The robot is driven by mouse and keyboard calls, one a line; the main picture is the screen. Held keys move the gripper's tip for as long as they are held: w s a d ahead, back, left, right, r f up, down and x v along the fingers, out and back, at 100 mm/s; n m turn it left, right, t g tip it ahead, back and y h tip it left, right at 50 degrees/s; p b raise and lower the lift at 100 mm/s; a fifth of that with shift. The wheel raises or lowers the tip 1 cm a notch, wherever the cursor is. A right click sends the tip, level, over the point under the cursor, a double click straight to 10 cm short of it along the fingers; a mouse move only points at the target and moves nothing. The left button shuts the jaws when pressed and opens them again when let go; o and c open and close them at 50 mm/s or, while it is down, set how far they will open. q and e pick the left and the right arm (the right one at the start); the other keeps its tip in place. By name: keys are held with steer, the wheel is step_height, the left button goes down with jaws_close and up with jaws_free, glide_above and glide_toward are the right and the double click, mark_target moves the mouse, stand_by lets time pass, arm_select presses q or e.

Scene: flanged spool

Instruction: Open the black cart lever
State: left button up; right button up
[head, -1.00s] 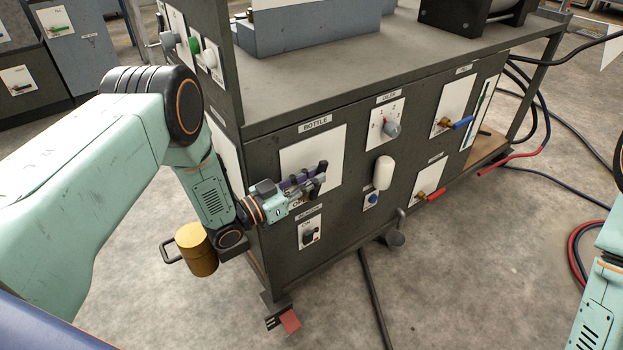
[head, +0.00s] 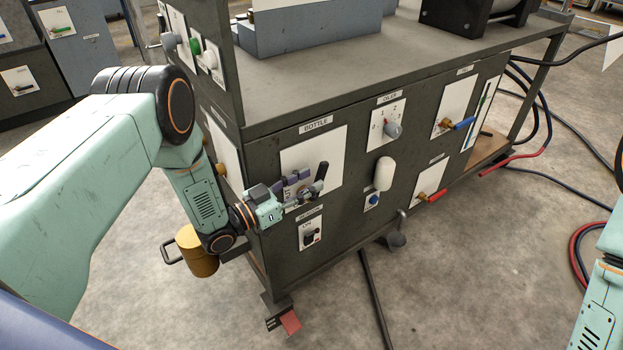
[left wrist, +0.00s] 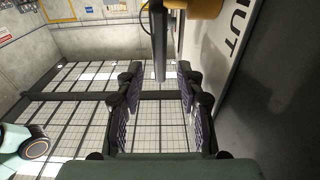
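The black cart lever (head: 321,172) stands out from the white BOTTLE panel on the front of the dark cart, tilted a little in the head view. In the left wrist view the lever (left wrist: 158,45) comes down from the top, with part of a brass valve body (left wrist: 198,7) beside it. My left gripper (head: 300,184) is just left of the lever. Its two dark-padded fingers (left wrist: 160,88) are spread apart, and the lever's free end shows in the gap near the fingertips. I see no finger touching it. My right gripper is out of view.
A labelled dial (head: 391,130), a white bulb (head: 383,173) and a black switch (head: 309,237) sit near the lever on the cart front. A gold canister (head: 197,253) hangs at the cart's left corner. The floor in front is mostly open.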

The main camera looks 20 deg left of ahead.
arm_select(q)
steer(key=v, duration=1)
steer(key=s+d+f+n+g+y, duration=0.3)
steer(key=s+f+g+y, duration=0.1)
steer(key=s+f, duration=0.2)
steer(key=s+d+f+n+g+y, duration=0.2)
steer(key=s+f+n+g+y, duration=0.15)
steer(key=s+f, duration=0.3)
steer(key=s+a+n+g+y, duration=0.1)
steer(key=s+a+g+y, duration=0.2)
steer(key=s, duration=1.6)
steer(key=g+y, duration=0.1)
steer(key=g, duration=0.3)
steer(key=shift+s, duration=0.15)
steer(key=shift+f+n, duration=0.15)
steer(key=shift+n, duration=0.2)
